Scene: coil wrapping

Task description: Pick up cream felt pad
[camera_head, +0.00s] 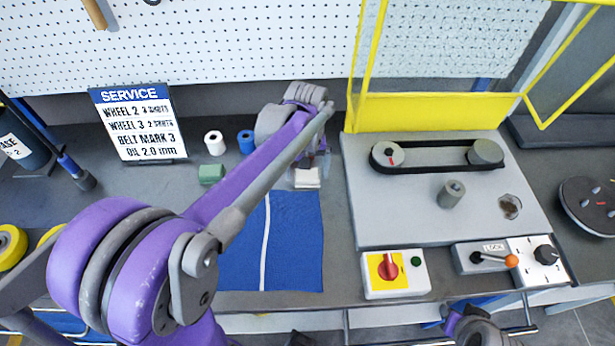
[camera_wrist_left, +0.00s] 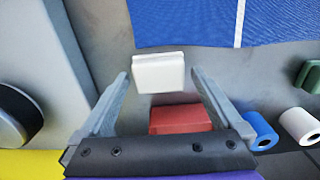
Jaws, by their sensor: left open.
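The cream felt pad (camera_head: 307,177) is a small pale block on the dark bench, just beyond the blue mat's far edge. In the left wrist view the pad (camera_wrist_left: 159,73) shows between the two fingertips, with a gap on either side. My left gripper (camera_wrist_left: 161,80) is open and empty, pointing down over the bench at the pad. In the head view my own left arm hides most of the left gripper (camera_head: 314,160). Whether the fingertips are level with the pad or above it, I cannot tell. A purple and grey part of my right arm shows at the bottom; its fingers do not show.
A red block (camera_wrist_left: 180,120) lies beside the pad, near the fingers. A green block (camera_head: 211,174), a white roll (camera_head: 215,143) and a blue roll (camera_head: 245,141) stand left of it. The grey belt machine (camera_head: 400,210) is on the right. The blue mat (camera_head: 293,245) is clear.

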